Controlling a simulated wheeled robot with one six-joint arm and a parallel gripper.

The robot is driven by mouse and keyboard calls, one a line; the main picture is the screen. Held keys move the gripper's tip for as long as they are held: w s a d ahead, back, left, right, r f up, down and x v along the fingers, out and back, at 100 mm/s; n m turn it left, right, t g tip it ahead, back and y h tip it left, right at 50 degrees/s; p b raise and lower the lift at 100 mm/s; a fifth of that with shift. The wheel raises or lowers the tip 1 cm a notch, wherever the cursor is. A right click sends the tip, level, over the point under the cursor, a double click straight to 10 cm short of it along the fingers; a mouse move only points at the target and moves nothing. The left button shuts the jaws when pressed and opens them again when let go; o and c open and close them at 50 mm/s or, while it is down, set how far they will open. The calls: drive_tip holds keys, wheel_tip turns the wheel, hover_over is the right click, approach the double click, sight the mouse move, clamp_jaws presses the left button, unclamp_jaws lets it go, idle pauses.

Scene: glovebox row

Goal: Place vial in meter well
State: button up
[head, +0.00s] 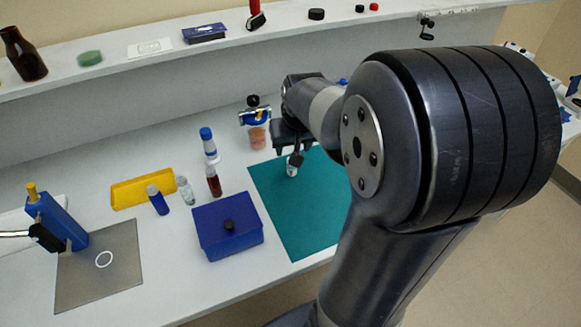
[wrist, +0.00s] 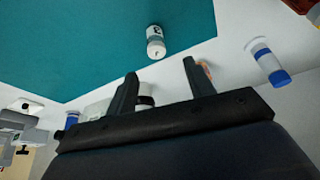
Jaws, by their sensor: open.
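A small white-labelled vial (head: 292,170) stands on the teal mat (head: 275,205) near its back edge. In the wrist view the vial (wrist: 155,42) shows with a pale top, just beyond my open fingertips, apart from them. My gripper (head: 297,158) is over the mat beside the vial, partly hidden by my arm; in the wrist view its two fingers (wrist: 160,68) are spread with nothing gripped. I cannot tell for sure which thing holds the meter well.
A blue device with a yellow knob (head: 55,220) stands by a grey plate (head: 98,265) bearing a white ring. A yellow block (head: 142,189), a blue-capped bottle (head: 208,145), a red vial (head: 213,181) and a clear vial (head: 186,191) stand left of the mat. A shelf runs behind.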

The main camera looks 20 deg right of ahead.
drive_tip(key=shift+s+d+x, duration=0.1)
drive_tip(key=shift+x, duration=1.35)
drive_tip(key=shift+s+d+x, duration=0.1)
drive_tip(key=shift+s+x, duration=0.05)
drive_tip(key=shift+x, duration=1.3)
drive_tip(key=shift+c, duration=0.2)
clamp_jaws()
